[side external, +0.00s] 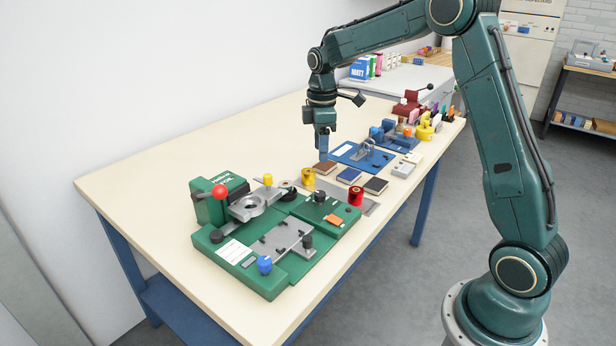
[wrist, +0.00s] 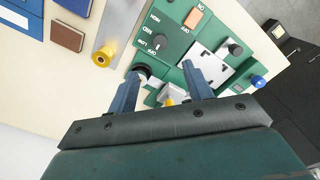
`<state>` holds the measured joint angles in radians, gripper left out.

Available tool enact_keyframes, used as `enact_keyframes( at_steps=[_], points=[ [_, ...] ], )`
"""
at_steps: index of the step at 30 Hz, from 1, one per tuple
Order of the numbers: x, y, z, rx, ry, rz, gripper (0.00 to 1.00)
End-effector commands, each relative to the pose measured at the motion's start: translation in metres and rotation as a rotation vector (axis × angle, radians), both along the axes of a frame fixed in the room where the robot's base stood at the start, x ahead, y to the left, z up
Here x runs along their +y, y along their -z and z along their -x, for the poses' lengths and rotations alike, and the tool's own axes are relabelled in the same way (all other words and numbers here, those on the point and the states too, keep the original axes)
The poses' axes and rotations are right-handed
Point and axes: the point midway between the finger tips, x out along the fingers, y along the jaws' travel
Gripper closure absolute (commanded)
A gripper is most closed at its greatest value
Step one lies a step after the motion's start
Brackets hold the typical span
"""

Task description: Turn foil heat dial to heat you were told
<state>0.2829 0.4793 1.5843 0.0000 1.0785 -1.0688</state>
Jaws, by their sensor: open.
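The green foil machine (side external: 275,235) sits on the near part of the bench. Its black heat dial (side external: 319,196) is on the raised green block, beside an orange switch (side external: 333,221). In the wrist view the dial (wrist: 160,41) is ringed by small printed labels, of which LOW and OFF can be made out. I cannot tell which mark its pointer faces. My gripper (side external: 322,156) hangs above the bench behind the machine, pointing down. In the wrist view its two fingers (wrist: 159,73) are apart and empty, and the dial shows beyond their tips, not touched.
A red-knobbed lever (side external: 219,191) rises at the machine's left. Gold (side external: 308,180) and red (side external: 355,196) foil rolls stand beside the dial block. Small books (side external: 349,176) and a blue fixture (side external: 362,156) lie farther back. The bench's left side (side external: 150,180) is clear.

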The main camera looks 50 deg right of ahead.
Motion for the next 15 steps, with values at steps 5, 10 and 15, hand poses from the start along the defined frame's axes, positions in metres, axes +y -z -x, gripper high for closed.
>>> enact_keyframes(
  at_steps=[5, 10, 15],
  points=[
    [0.000, 0.018, 0.001, 0.003, 0.000, -0.001, 0.50],
    [0.000, 0.041, 0.001, 0.004, 0.000, -0.001, 0.50],
    [0.000, 0.068, 0.001, 0.004, 0.000, -0.001, 0.50]
  ],
)
